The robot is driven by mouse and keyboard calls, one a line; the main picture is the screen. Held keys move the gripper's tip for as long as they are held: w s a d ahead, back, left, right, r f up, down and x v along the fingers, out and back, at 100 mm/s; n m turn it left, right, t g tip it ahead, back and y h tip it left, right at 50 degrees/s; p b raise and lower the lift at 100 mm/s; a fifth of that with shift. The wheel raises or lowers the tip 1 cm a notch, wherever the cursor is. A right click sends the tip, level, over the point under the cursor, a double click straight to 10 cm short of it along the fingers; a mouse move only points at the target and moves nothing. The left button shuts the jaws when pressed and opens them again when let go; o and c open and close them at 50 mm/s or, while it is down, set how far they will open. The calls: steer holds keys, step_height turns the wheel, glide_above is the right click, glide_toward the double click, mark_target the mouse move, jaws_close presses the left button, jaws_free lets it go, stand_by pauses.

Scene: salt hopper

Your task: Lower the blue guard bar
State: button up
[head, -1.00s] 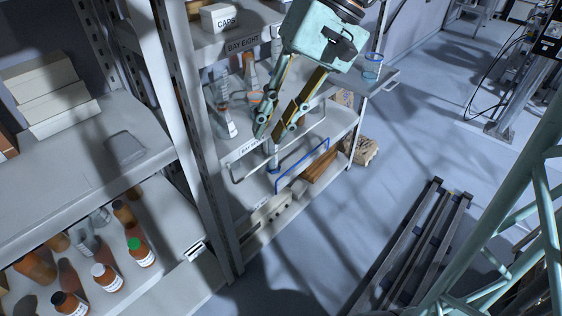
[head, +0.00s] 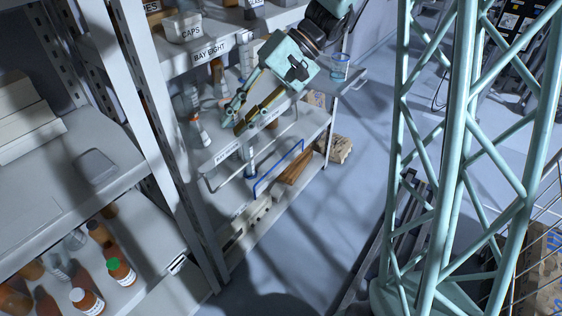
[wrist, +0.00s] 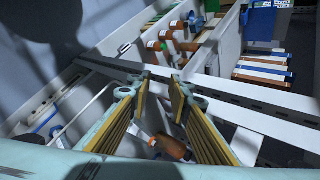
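The blue guard bar (head: 279,167) is a thin blue frame along the front of the lower shelf in the head view. Its long rail stands above the shelf edge. A blue piece of it seems to show at the left of the wrist view (wrist: 44,119), small and partly cut by my gripper. My gripper (head: 236,121) is above and to the left of the blue bar, near the middle shelf, apart from the bar. Its fingers are spread with a gap between them in the wrist view (wrist: 161,84), and nothing is held.
A grey guard bar (head: 262,150) runs along the middle shelf, close below my gripper. Bottles and flasks stand on that shelf; an amber bottle (wrist: 171,147) shows beyond my fingers. Wooden blocks (head: 296,167) lie behind the blue bar. Open floor (head: 345,205) lies to the right.

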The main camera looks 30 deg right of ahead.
steer(key=w+d+f+m+t+y+p, duration=0.1)
steer(key=w+d+f+m+t+y, duration=0.15)
steer(key=w+d+f, duration=0.7)
steer(key=w+d+f+m+t+y, duration=0.15)
steer(key=w+d+f+t, duration=0.25)
steer(key=w+d+f, duration=0.5)
steer(key=w+d+f+m+t+h, duration=0.15)
steer(key=d+f, duration=0.25)
steer(key=f, duration=0.4)
steer(key=w+d+f+m+t+h, duration=0.1)
steer(key=w+d+f+m+t, duration=0.15)
steer(key=f, duration=0.65)
steer(key=m+t+h+p, duration=0.1)
steer(key=m+t+h, duration=0.1)
steer(key=t+h, duration=0.15)
glide_toward(281, 160)
steer(key=s+d, duration=0.2)
steer(key=s, duration=0.1)
steer(key=shift+r+g, duration=0.3)
steer(key=shift+r, duration=0.1)
steer(key=shift+a, duration=0.1)
steer(key=shift+b+x, duration=0.6)
steer(key=shift+x, duration=6.3)
jaws_close()
